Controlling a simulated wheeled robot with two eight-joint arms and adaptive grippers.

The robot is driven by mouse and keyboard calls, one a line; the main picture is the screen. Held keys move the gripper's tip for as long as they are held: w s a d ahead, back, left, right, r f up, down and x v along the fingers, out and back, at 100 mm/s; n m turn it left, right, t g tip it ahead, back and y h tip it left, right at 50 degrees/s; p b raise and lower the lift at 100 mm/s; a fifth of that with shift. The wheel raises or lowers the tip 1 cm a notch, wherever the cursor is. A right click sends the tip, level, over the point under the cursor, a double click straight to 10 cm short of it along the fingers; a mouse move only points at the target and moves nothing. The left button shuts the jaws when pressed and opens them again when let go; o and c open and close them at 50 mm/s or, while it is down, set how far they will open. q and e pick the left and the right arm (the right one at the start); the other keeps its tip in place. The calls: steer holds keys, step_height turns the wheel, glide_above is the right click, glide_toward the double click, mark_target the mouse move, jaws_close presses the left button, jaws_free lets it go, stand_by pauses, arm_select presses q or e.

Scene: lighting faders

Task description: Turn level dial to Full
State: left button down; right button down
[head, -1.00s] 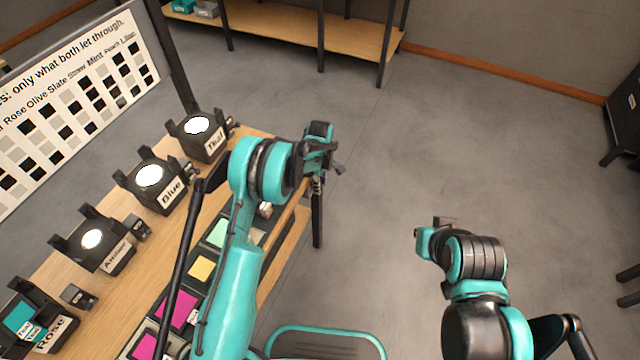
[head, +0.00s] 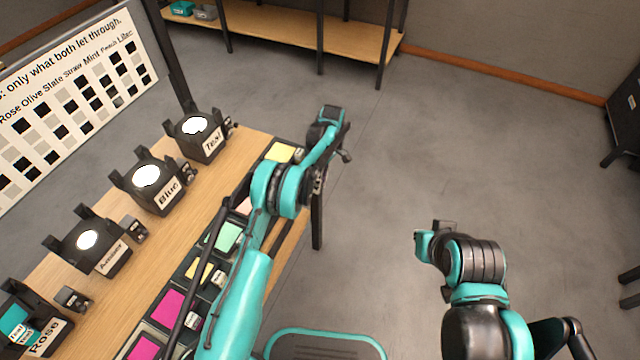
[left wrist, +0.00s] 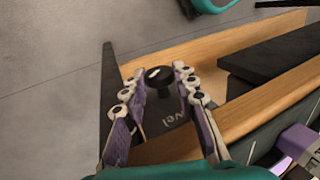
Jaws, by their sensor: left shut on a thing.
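The level dial is a round black knob (left wrist: 158,84) with a white mark on top, in the left wrist view. No "Full" marking can be made out. My right gripper (head: 436,240) hangs away from the table over the floor, its jaws unclear.
Black lamps labelled Teal (head: 203,137), Blue (head: 155,183), Amber (head: 97,248) and Rose (head: 30,320) stand along the wooden table. Colored swatches, including a magenta one (head: 168,304), lie beneath my left arm. A chart board (head: 75,100) stands behind.

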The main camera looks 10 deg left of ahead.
arm_select(q)
steer(key=c, duration=1.2)
jaws_free()
steer(key=v, duration=1.2)
